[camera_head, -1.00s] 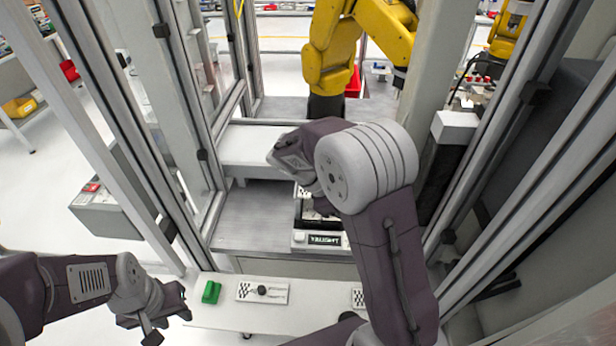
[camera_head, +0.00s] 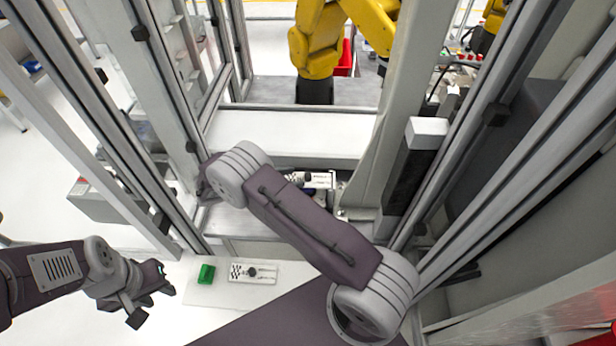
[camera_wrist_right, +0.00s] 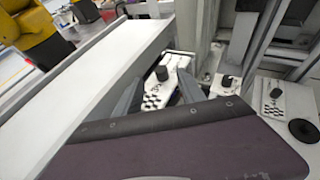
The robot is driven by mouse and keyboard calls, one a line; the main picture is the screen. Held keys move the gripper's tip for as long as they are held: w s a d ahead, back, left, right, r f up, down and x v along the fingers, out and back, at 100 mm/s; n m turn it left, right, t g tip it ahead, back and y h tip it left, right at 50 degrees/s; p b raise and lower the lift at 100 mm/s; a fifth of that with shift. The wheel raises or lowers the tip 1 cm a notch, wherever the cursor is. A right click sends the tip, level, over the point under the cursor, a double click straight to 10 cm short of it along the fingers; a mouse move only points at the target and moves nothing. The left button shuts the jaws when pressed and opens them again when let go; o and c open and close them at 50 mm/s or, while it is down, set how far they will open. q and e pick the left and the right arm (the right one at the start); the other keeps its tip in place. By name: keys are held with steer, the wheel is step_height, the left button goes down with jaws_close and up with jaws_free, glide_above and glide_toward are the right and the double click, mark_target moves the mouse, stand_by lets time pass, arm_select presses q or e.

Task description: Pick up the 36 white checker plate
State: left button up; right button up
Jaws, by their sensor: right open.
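A white plate with a black-and-white checker patch and a black knob (camera_head: 253,272) lies on the white front ledge. Another checker plate (camera_head: 318,180) is partly hidden behind my right arm, in the fixture. In the right wrist view, one checker plate with a black knob (camera_wrist_right: 168,70) shows between the fingers, and another (camera_wrist_right: 270,100) lies to the right. No number is readable on them. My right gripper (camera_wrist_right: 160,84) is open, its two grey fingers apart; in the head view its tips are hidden. My left gripper (camera_head: 152,304) hangs left of the ledge, away from the plates; its jaws are unclear.
A green block (camera_head: 206,273) lies beside the front plate on the ledge. Metal frame posts flank the opening. A white beam (camera_head: 290,133) crosses behind the fixture, with a yellow robot arm (camera_head: 318,40) beyond. A dark box-like column (camera_head: 412,165) stands to the right.

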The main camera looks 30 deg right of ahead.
mark_target(306, 176)
steer(key=p+x, duration=0.2)
steer(key=x, duration=0.2)
steer(key=shift+s+r, duration=0.15)
steer(key=shift+d+f, duration=0.35)
steer(key=shift+d, duration=0.05)
steer(key=shift+r, duration=0.1)
jaws_close()
stand_by(0.7)
